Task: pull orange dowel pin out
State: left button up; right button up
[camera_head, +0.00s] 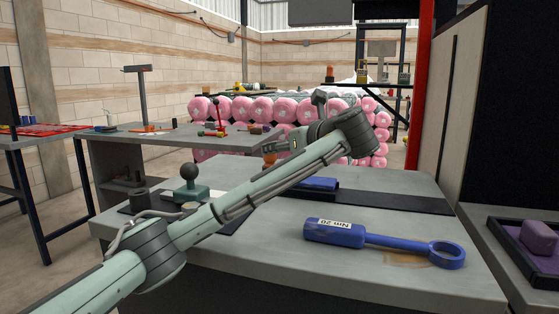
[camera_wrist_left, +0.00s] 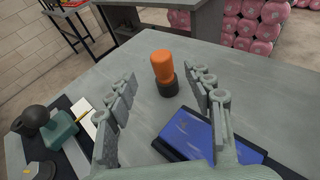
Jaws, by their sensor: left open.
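The orange dowel pin (camera_wrist_left: 162,66) stands upright in a dark round base (camera_wrist_left: 167,86) on the grey table (camera_wrist_left: 95,84). In the head view only a bit of the orange pin (camera_head: 270,158) shows, just beyond my arm. My left gripper (camera_wrist_left: 168,82) is open, with its fingers spread to either side of the view and the pin ahead between them. The fingers look apart from the pin. In the head view my left gripper (camera_head: 284,146) is small and partly hidden by my arm. My right gripper is in neither view.
A blue object (camera_wrist_left: 196,135) lies on a dark mat near the right finger. A green block with a dark ball knob (camera_head: 188,185) stands at the left. A blue wrench (camera_head: 385,242) lies on the table's right front. Bare tabletop surrounds the pin's base.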

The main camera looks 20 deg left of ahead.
aim_at(270, 162)
pick_arm(q)
jog(key=shift+w+a, duration=0.15)
jog(key=shift+w, duration=0.2)
jog(key=shift+w+a, duration=0.3)
jog(key=shift+x, duration=0.75)
jog(key=x, duration=0.2)
jog(key=p+x, duration=0.1)
jog(key=x, duration=0.2)
jog(key=shift+s+d+f, duration=0.1)
jog(key=shift+f, duration=0.1)
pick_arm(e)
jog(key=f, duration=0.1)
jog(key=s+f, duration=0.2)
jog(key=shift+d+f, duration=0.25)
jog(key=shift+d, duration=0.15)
pick_arm(q)
grip_shut()
jog(key=shift+r, duration=0.15)
